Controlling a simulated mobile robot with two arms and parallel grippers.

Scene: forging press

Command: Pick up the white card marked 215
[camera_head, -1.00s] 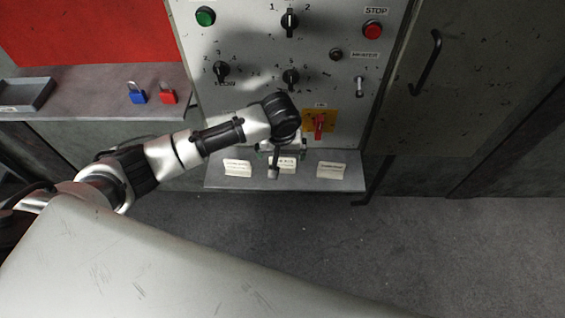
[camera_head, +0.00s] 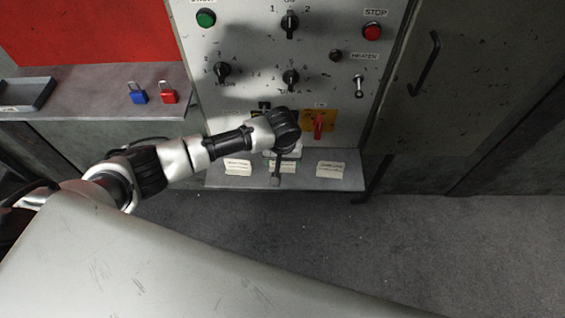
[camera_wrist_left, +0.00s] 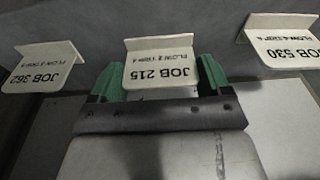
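The white folded card marked JOB 215 (camera_wrist_left: 160,68) stands in the middle of the left wrist view, its print upside down there. My left gripper (camera_wrist_left: 160,85) has its green fingers apart, one beside each side edge of this card. I cannot tell whether they touch it. In the head view my left gripper (camera_head: 281,155) is over the middle of the small shelf (camera_head: 300,183) and hides most of that card. My right gripper is out of view.
A card marked JOB 362 (camera_wrist_left: 48,66) stands to the left and one marked JOB 530 (camera_wrist_left: 283,48) to the right. The control panel (camera_head: 250,50), with knobs and a red switch (camera_head: 319,123), rises close behind the shelf. Blue (camera_head: 137,96) and red (camera_head: 168,95) padlocks lie farther left.

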